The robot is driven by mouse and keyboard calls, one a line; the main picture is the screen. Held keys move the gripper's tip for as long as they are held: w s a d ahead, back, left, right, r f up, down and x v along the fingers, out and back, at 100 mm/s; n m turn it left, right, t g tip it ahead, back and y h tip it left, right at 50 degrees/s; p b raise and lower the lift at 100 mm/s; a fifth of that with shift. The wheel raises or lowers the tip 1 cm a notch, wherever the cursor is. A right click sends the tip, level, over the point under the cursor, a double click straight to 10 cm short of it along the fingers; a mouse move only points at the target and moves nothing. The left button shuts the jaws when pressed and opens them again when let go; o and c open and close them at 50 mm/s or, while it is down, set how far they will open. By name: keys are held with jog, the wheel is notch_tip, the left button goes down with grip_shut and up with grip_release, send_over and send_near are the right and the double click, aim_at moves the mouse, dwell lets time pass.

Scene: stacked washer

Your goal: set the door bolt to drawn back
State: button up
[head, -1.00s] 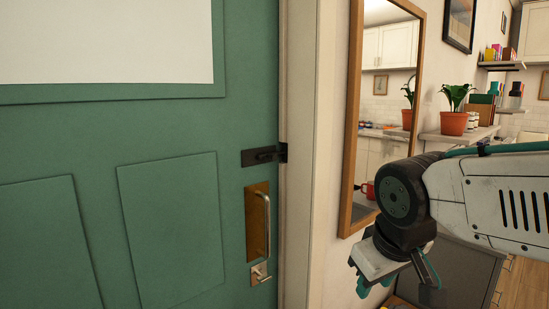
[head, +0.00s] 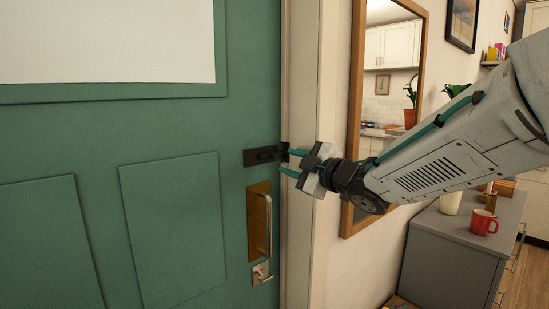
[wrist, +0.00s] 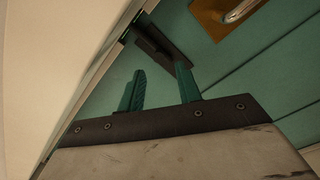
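The black door bolt (head: 262,155) sits on the right edge of the green door, above the pull handle, and reaches toward the door frame. It also shows in the wrist view (wrist: 160,45), beyond the fingers. My gripper (head: 288,162) is at the door's right edge beside the bolt, its teal fingers pointing left. In the wrist view the two fingers (wrist: 158,88) are apart with nothing seen between them. One fingertip looks close to the bolt; I cannot tell whether it touches. The keeper end of the bolt is partly hidden by my gripper in the head view.
The green door (head: 170,230) looks closed. A brass plate with a pull handle (head: 260,220) and a small lever (head: 262,274) lie below the bolt. A wood-framed mirror (head: 362,222) hangs right of the door frame (head: 300,60). A grey cabinet (head: 455,245) with a red mug (head: 484,222) stands at right.

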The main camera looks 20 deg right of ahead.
aim_at(275, 154)
jog(key=x, duration=0.7)
jog(key=shift+d, duration=0.15)
